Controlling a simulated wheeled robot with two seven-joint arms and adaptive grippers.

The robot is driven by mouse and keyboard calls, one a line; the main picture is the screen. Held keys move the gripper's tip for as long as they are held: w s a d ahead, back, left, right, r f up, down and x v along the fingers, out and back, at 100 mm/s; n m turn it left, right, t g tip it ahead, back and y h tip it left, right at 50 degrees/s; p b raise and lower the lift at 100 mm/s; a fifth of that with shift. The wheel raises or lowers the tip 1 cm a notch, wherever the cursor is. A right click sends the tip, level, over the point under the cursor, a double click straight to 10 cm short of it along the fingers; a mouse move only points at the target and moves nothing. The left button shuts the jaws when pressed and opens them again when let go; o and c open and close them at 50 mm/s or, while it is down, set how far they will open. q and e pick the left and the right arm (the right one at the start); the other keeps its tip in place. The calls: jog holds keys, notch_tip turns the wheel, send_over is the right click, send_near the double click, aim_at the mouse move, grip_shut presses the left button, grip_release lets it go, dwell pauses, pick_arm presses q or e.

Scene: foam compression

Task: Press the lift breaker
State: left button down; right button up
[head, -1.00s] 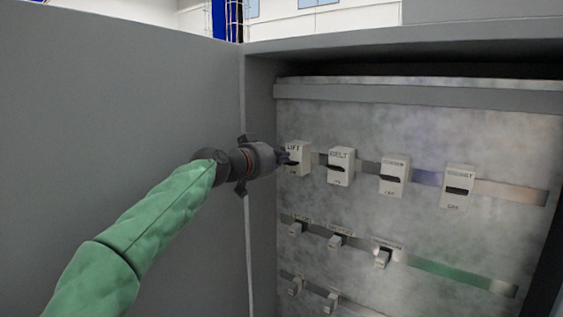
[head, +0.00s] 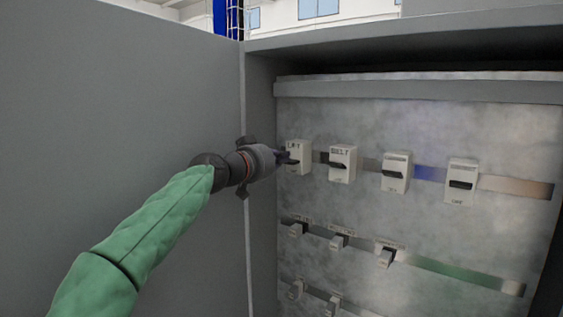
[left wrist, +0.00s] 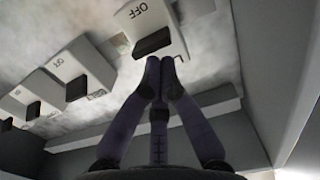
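The lift breaker (head: 301,151) is a white box labelled LIFT, first on the left in the top row of the panel. My left gripper (head: 287,158) is in front of it, its fingertips at the breaker's left side near the dark switch lever. In the left wrist view the two fingers (left wrist: 160,68) are together at their tips, with nothing visible between them. A white breaker marked OFF (left wrist: 152,28) with a dark lever is just beyond the tips. I cannot tell whether they touch it. My right gripper is not in view.
The belt breaker (head: 342,164) and two more white breakers (head: 396,172) (head: 461,183) stand to the right in the row. Smaller breakers (head: 337,241) sit in rows below. The grey cabinet door (head: 120,110) stands open on the left, close to my arm.

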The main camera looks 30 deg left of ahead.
pick_arm(q)
jog(key=shift+f, duration=0.15)
jog(key=s, duration=0.7)
jog(key=shift+s+a+r, duration=0.2)
jog(key=shift+a+r, duration=0.05)
dwell(0.5)
